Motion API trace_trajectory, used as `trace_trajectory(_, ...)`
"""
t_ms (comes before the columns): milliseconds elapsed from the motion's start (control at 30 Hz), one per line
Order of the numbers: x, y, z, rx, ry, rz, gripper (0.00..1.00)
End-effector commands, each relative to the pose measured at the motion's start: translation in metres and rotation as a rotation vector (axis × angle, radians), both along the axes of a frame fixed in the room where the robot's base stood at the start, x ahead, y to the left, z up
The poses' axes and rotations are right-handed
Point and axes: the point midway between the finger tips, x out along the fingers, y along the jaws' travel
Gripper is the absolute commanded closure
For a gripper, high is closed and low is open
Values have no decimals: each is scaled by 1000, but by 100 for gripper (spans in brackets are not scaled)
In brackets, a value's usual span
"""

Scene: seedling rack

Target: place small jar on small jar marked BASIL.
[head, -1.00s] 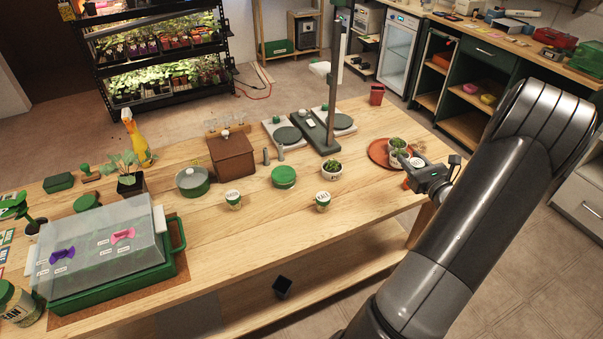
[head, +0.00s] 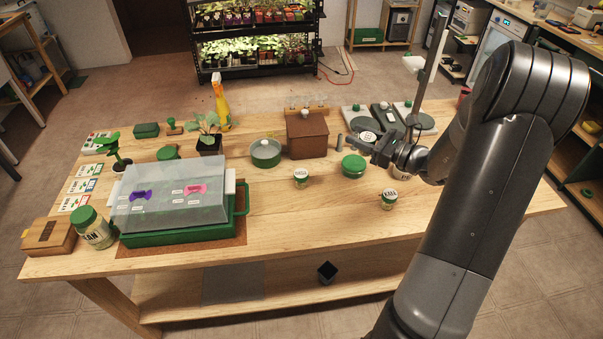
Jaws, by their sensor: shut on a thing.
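Two small jars with green lids and pale labels stand upright on the bench in the head view. One small jar (head: 300,178) is in the middle. The other small jar (head: 388,199) stands nearer the front edge, right of it; its label seems to read BASIL, but the print is too small to be sure. My gripper (head: 379,148) is shut on a third small jar (head: 367,137), whose pale round face shows at the fingertips. It is above the bench, beyond the front jar and near the scale. The fingers hide part of the held jar.
A round green tin (head: 353,166) and a brown wooden box (head: 307,138) lie left of my gripper. The balance scale (head: 415,122) stands behind. A clear-lidded green tray (head: 175,233) fills the left front.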

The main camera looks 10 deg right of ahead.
Motion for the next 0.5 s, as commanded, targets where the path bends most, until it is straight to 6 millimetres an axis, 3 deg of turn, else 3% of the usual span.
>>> trace_trajectory(100, 1, 36, 5, -4, 2, 91, 84)
trace_trajectory(333, 2, 69, 5, -4, 8, 166, 84)
trace_trajectory(500, 14, 97, -13, -2, 10, 172, 84)
